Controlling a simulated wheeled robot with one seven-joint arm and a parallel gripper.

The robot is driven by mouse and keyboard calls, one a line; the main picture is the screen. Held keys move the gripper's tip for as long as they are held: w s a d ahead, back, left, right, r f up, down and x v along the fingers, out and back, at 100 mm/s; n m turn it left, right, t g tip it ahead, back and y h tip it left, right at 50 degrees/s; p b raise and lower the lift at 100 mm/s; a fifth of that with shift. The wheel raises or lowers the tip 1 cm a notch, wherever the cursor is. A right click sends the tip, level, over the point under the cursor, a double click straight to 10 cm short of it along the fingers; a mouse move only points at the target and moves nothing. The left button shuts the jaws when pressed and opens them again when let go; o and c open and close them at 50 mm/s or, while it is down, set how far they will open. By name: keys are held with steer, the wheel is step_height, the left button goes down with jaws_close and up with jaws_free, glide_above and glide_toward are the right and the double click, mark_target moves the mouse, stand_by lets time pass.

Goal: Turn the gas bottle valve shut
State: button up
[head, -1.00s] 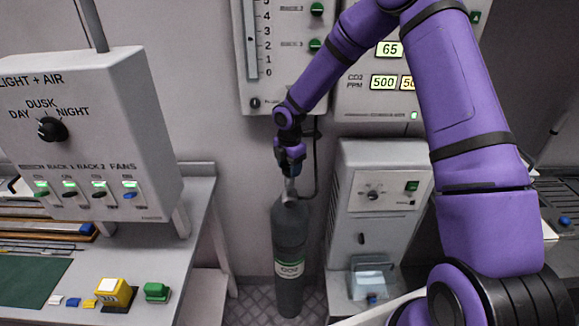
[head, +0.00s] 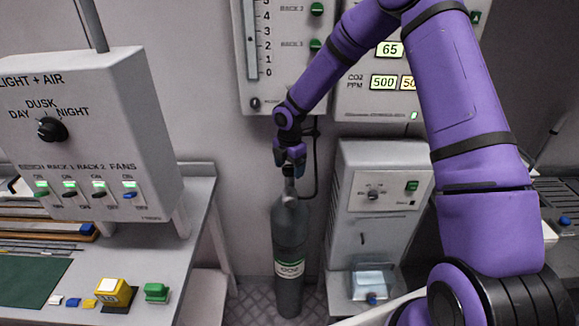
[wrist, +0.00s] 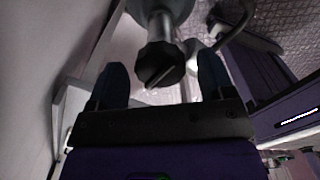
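The grey gas bottle (head: 289,245) stands upright on the floor, with a CO2 label on its front. Its valve has a dark faceted knob (wrist: 160,65) on a metal stem, also small in the head view (head: 289,170). My gripper (head: 290,165) points down just above the valve. In the wrist view my gripper (wrist: 162,76) is open, one finger on each side of the knob, with clear gaps and no visible contact. How far the fingertips reach down along the knob is hard to tell.
A dark hose (head: 316,165) runs beside the valve on the right. A grey cabinet unit (head: 380,215) stands right of the bottle. A workbench (head: 190,225) with a control box (head: 95,130) is at left. The wall panel (head: 285,60) hangs behind my arm.

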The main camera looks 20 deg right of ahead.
mark_target(291, 171)
steer(key=shift+r, duration=0.1)
steer(key=shift+r, duration=0.3)
step_height(291, 171, up, 2)
steer(key=shift+r, duration=0.2)
steer(key=shift+s+r, duration=0.3)
steer(key=shift+s, duration=0.45)
steer(key=s+r, duration=0.1)
steer(key=s, duration=1.3)
steer(key=shift+s, duration=0.3)
steer(key=shift+r, duration=0.15)
